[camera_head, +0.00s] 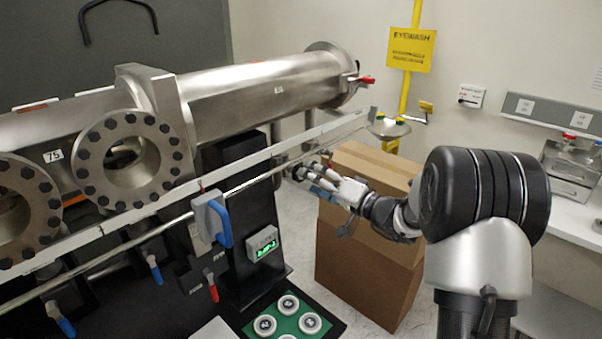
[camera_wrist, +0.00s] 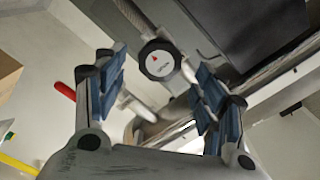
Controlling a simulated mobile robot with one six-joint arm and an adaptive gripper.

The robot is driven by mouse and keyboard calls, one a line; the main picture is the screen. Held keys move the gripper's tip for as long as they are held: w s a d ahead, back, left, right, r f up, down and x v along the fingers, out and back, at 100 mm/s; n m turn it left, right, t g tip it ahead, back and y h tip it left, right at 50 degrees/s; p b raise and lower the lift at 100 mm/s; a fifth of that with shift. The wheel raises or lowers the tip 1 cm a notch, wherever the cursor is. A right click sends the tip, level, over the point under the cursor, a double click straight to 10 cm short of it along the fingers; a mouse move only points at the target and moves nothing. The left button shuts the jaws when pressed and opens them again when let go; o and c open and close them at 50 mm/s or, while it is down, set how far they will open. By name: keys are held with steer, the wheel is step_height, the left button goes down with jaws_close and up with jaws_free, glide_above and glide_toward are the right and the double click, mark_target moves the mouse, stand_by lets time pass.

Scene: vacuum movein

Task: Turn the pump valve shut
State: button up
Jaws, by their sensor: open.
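A round dark knob with a pale face and a red mark (camera_wrist: 159,62) shows in the wrist view, at the end of a metal pipe; I take it to be the pump valve, though no label is readable. My gripper (camera_wrist: 158,82) is open, its blue-padded fingers on either side of the knob in that picture. The knob looks beyond the fingertips, with no contact visible; the exact gap is unclear. In the head view my gripper (camera_head: 318,178) is at the right end of the thin pipe below the big steel chamber (camera_head: 250,88), where its fingers partly hide the knob.
A pale rail (camera_head: 150,200) runs just above the thin pipe. A blue-handled valve (camera_head: 218,222) and small blue and red levers sit to the left. Cardboard boxes (camera_head: 350,260) stand under my arm. A red lever (camera_head: 364,79) is on the chamber's end flange.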

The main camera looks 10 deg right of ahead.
mark_target(301, 181)
steer(key=x, duration=0.5)
steer(key=shift+w+a, duration=0.1)
steer(key=shift+c, duration=0.5)
steer(key=c, duration=1)
